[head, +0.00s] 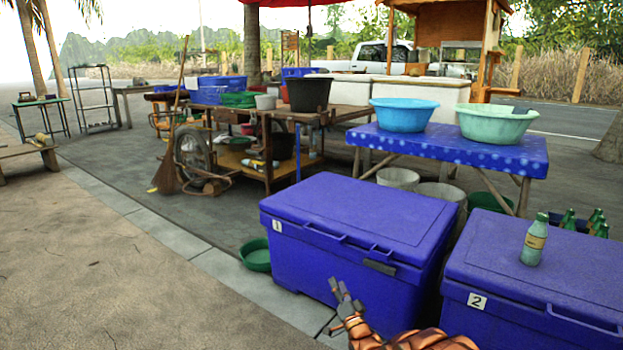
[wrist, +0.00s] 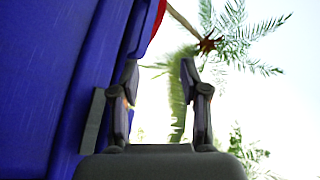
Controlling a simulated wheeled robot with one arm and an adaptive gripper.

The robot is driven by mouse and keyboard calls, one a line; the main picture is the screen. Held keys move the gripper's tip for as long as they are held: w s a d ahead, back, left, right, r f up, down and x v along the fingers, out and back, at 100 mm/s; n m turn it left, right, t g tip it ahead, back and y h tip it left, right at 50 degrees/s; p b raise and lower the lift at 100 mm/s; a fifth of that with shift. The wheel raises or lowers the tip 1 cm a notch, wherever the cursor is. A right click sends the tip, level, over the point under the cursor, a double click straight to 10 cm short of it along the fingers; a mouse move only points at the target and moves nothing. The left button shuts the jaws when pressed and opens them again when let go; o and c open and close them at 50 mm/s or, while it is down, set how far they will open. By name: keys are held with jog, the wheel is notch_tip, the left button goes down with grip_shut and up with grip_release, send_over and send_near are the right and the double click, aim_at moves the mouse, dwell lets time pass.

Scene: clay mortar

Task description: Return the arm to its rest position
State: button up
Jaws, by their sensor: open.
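My gripper (head: 342,294) shows at the bottom middle of the head view, in front of the blue cooler box marked 1 (head: 350,222). Its fingers are apart and nothing is between them. In the wrist view the two fingers of my gripper (wrist: 160,95) also stand apart, with bright sky and a palm tree (wrist: 207,44) beyond them. The blue wall of a cooler (wrist: 50,80) fills the left of that view, close beside the left finger. I cannot tell whether they touch.
A second blue cooler marked 2 (head: 560,262) stands at right with a green bottle (head: 534,240) upright on its lid. A green basin (head: 256,255) lies on the ground left of cooler 1. A blue-covered table (head: 450,146) stands behind. The pavement at left (head: 90,270) is clear.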

jog(key=w+d+r+n+g+h+p, duration=0.1)
jog(key=d+r+n+g+h+p, duration=0.35)
jog(key=d+r+p, duration=0.85)
jog(key=s+d+r+m+g+h+p, duration=0.1)
jog(key=s+d+r+g+h+p, duration=0.3)
jog(key=s+r, duration=0.5)
jog(key=s+d+r+m+g+h+p, duration=0.2)
jog(key=s+d+r+h+p, duration=0.15)
jog(key=d+r, duration=0.6)
jog(key=s+a+r+g+y+p, duration=0.1)
jog(key=s+a+r+g+p, duration=0.2)
jog(key=s+r, duration=0.6)
jog(key=s+a+r+g+p, duration=0.2)
jog(key=s+r+p, duration=0.4)
jog(key=s, duration=0.5)
jog(key=s+a+r+n+g+y+p, duration=0.1)
jog(key=s+a+r+g+p, duration=0.1)
jog(key=s, duration=0.9)
jog(key=s+a+r+n+g+y+p, duration=0.1)
jog(key=s+a+r+p, duration=0.4)
jog(key=s, duration=0.6)
jog(key=s+a+r+n+g+y+p, duration=0.2)
jog(key=s+a+r+g+p, duration=0.1)
jog(key=s, duration=0.8)
notch_tip(320, 180, up, 3)
jog(key=shift+s+a+f+p, duration=0.1)
jog(key=shift+s+a+p, duration=0.4)
jog(key=shift+a, duration=0.6)
jog(key=shift+w+g, duration=0.2)
jog(key=shift+g, duration=0.05)
